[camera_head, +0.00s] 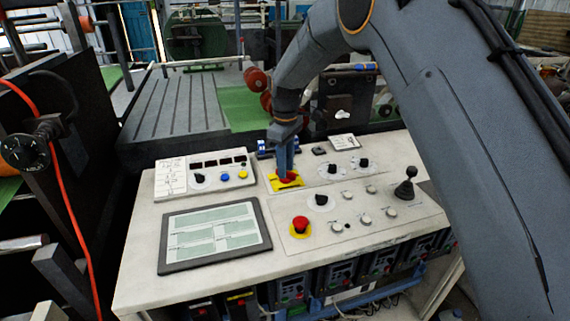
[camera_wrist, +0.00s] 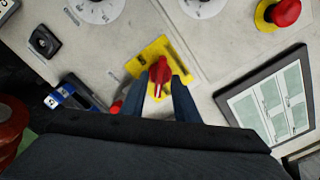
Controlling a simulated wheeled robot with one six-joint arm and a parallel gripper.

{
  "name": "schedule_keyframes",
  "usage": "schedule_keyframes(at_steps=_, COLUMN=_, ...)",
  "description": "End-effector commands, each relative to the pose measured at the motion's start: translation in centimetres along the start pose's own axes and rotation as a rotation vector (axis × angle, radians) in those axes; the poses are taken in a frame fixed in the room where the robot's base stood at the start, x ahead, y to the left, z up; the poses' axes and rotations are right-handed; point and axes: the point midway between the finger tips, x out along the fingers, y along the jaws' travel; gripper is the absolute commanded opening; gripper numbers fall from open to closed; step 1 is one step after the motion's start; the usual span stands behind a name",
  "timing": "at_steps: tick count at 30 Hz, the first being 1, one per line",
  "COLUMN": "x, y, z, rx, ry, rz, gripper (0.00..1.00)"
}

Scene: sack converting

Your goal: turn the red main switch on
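The red main switch (camera_wrist: 158,72) is a rotary knob on a yellow plate (camera_wrist: 180,50) in the wrist view. A pale mark runs along its handle, which points down the picture toward my gripper. In the head view the switch (camera_head: 288,180) sits at the back middle of the white console, partly hidden by my fingers. My gripper (camera_wrist: 161,86) reaches down over it with one blue finger on each side of the knob. The fingers stand apart, with small gaps seeming to show beside the knob; contact cannot be made out.
The white console (camera_head: 140,265) carries a red emergency button (camera_head: 300,225) in front of the switch. A tablet-like panel (camera_head: 214,235) lies front left, a button box (camera_head: 205,174) back left and a black joystick (camera_head: 405,184) right. A blue-and-black object (camera_wrist: 68,97) lies near my gripper.

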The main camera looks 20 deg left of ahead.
Motion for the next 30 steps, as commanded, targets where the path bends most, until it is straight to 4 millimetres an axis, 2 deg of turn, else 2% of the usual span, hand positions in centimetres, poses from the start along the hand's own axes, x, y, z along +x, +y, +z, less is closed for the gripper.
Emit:
schedule_keyframes(at_steps=3, x=0.61, y=-0.03, z=0.06, rx=0.0, ry=-0.001, rz=-0.001, gripper=0.28)
schedule_keyframes(at_steps=11, x=0.74, y=0.02, z=0.05, rx=0.001, ry=0.0, rz=0.0, gripper=0.28)
schedule_keyframes(at_steps=16, x=0.72, y=0.02, z=0.05, rx=0.001, ry=0.0, rz=0.0, gripper=0.0)
schedule_keyframes(at_steps=30, x=0.75, y=0.0, z=0.01, rx=0.073, ry=0.0, rz=0.0, gripper=0.0)
